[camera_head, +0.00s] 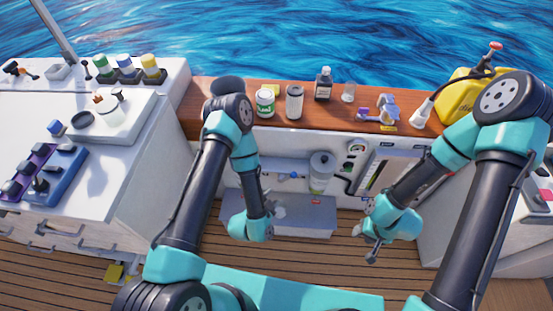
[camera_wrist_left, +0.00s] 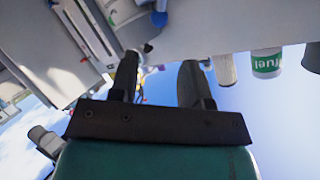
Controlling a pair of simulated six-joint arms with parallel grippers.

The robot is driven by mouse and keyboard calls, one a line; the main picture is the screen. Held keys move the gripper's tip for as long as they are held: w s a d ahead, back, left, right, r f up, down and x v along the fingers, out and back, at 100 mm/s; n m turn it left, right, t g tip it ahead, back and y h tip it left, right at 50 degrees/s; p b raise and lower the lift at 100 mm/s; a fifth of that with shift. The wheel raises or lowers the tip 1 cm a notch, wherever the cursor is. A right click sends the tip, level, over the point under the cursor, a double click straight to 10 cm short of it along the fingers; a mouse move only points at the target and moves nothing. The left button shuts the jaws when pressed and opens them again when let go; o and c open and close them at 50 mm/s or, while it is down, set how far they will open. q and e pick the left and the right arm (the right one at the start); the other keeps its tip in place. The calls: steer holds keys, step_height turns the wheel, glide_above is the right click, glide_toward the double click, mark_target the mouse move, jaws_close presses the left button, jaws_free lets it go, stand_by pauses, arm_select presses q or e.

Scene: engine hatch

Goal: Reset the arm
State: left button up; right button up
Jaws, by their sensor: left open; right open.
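My left arm bends down in front of the wooden ledge. Its gripper (camera_head: 278,212) is low by the open hatch (camera_head: 285,213), partly hidden by its own wrist. In the left wrist view the two dark fingers of this gripper (camera_wrist_left: 157,80) stand apart with nothing between them. My right gripper (camera_head: 364,242) hangs low in front of the hatch's right side, with its fingers apart and empty. Neither gripper touches any object that I can see.
A white counter (camera_head: 110,180) stands left. Deck floor between the grippers is clear.

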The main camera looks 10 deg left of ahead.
arm_select(q)
steer(key=s+a+r+n+g+y, duration=0.1)
steer(key=s+a+r+n+g, duration=0.4)
steer(key=s+a+n+g, duration=0.5)
steer(key=a+n+g, duration=0.1)
steer(key=n+g, duration=0.1)
steer(key=n, duration=0.1)
steer(key=shift+s+r+n, duration=0.25)
steer(key=shift+r+n, duration=0.05)
steer(key=shift+r, duration=0.1)
